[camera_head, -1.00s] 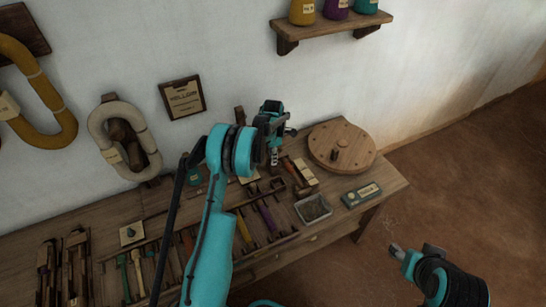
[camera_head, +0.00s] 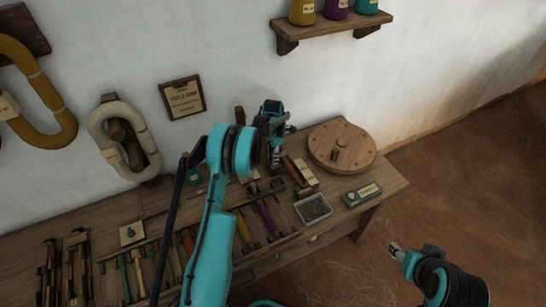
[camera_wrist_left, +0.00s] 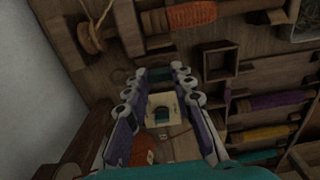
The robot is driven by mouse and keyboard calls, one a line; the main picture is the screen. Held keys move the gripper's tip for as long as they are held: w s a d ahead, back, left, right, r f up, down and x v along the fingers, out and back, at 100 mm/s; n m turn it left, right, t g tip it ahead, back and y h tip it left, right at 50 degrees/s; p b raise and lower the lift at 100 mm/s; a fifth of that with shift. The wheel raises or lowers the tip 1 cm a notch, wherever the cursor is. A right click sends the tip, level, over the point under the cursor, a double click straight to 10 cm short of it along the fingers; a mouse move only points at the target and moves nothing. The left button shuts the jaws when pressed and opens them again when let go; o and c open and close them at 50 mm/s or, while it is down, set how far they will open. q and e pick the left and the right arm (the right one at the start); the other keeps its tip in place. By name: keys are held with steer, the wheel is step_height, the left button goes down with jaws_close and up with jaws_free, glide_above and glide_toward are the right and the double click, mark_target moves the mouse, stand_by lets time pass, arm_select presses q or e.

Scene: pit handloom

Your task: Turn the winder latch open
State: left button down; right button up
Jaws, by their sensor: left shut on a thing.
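My left gripper (camera_head: 276,157) reaches over the back of the wooden workbench and points down, beside the wooden winder parts. In the left wrist view its two fingers (camera_wrist_left: 160,75) are closed in around a small dark teal piece (camera_wrist_left: 157,74), which I take as the winder latch. Most of it is hidden by the fingers, and its angle cannot be told. A cream tag (camera_wrist_left: 165,108) shows between the fingers. A wooden spool (camera_wrist_left: 88,37) is at upper left in the wrist view. My right gripper (camera_head: 397,251) hangs off the bench, over the floor; its jaws are too small to read.
A round wooden disc (camera_head: 325,150) lies right of my left gripper. A metal tray (camera_head: 313,208) and a green box (camera_head: 361,195) sit at the bench's right front. A rack of coloured spools (camera_head: 265,214) fills the middle. The floor at right is clear.

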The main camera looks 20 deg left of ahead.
arm_select(q)
steer(key=c, duration=1.3)
jaws_free()
step_height(320, 180, up, 12)
